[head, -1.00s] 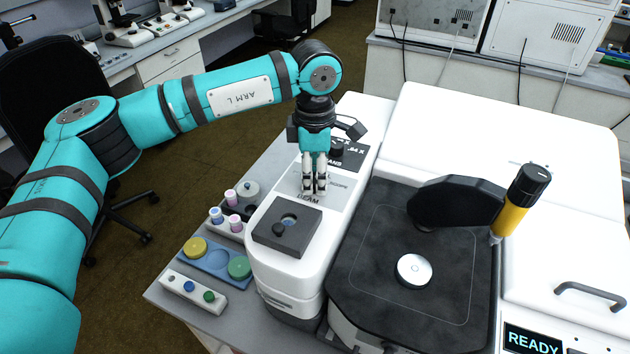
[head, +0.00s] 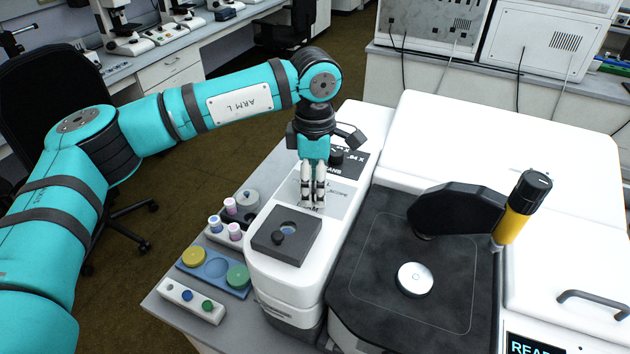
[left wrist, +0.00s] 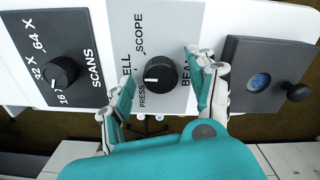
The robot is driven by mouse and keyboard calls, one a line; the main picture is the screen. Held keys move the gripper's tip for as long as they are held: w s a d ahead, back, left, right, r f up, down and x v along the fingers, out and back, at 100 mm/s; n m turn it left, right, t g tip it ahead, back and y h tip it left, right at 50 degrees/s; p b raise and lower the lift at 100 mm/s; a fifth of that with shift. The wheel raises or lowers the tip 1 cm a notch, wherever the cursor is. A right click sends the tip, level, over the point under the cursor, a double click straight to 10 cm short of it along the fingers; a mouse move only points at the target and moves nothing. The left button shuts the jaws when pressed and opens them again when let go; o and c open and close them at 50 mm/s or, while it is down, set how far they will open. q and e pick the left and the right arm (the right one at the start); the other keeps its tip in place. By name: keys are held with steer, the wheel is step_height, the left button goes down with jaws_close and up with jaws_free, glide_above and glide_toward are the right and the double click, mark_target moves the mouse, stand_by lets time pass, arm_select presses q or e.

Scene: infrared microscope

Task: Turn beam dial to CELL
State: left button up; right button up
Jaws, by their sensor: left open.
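The beam dial (left wrist: 160,73) is a round black knob on a grey panel (left wrist: 138,20) lettered BEAM, PRESS, CELL and SCOPE. It shows in the left wrist view, with its white mark on the side towards PRESS. My left gripper (left wrist: 163,84) is open, with one finger on each side of the dial; I cannot tell whether they touch it. In the head view my left gripper (head: 313,203) points down at the panel, and its fingers hide the dial. My right gripper is in neither view.
A black SCANS dial (left wrist: 62,72) lies on one side of the beam panel, and a dark plate (head: 285,237) with a small knob on the other. A dark stage (head: 440,300) with a microscope arm (head: 455,209) stands to the right. Small vials and colored discs sit left.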

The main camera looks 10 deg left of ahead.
arm_select(q)
step_height(320, 180, up, 12)
stand_by(0.6)
